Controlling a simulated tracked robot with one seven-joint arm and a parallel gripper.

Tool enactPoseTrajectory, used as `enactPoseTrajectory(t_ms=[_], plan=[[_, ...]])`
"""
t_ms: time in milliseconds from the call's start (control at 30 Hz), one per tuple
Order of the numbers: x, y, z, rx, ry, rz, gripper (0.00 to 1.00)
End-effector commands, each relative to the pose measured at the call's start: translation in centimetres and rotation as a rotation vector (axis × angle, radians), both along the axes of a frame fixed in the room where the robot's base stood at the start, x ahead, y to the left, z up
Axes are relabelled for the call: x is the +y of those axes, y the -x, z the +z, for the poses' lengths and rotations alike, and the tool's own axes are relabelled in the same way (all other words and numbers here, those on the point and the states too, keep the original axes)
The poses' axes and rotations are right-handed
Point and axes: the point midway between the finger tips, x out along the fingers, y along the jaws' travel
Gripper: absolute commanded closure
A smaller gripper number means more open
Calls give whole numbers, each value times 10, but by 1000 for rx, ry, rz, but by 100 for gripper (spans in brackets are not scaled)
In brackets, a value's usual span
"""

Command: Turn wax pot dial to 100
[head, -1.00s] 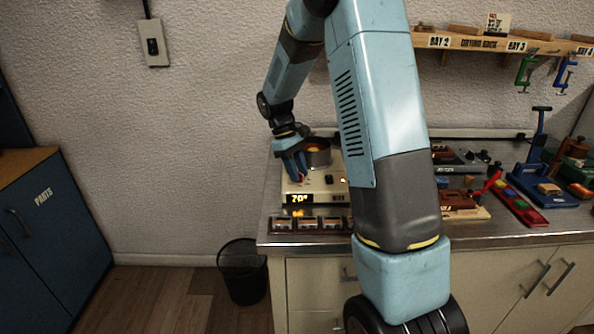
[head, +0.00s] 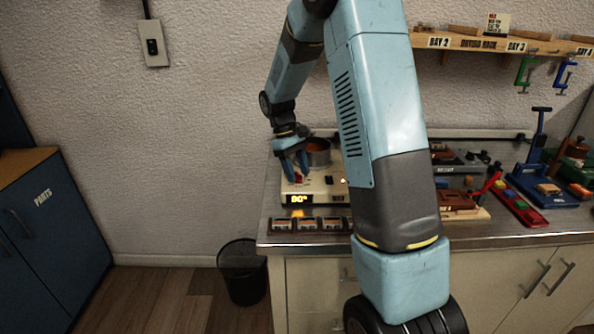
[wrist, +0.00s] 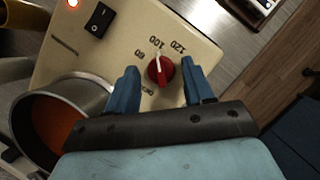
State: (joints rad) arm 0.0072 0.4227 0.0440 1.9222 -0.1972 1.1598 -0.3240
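The wax pot heater is a cream box (head: 322,186) on the bench, with a lit display (head: 298,198) reading 80°. Its red dial (wrist: 160,72) has a white pointer that points at the 100 mark in the wrist view. My gripper (wrist: 159,66) is open, its blue fingers one on each side of the dial with a small gap on both sides. In the head view my gripper (head: 293,168) is over the box's left part. The metal pot (head: 318,156) sits behind it and holds orange wax (wrist: 58,125).
A black rocker switch (wrist: 99,19) and a lit red lamp (wrist: 72,3) are on the box's panel. Several small blocks (head: 308,224) line the bench's front edge. Red and blue tools (head: 518,200) stand at right. A bin (head: 242,270) is on the floor.

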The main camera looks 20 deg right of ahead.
Motion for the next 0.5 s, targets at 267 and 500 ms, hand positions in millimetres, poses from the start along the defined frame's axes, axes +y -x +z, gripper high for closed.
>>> enactPoseTrajectory(t_ms=[267,500], plan=[[0,1,0,3,1,0,42],[3,-6,15,1,0,0,42]])
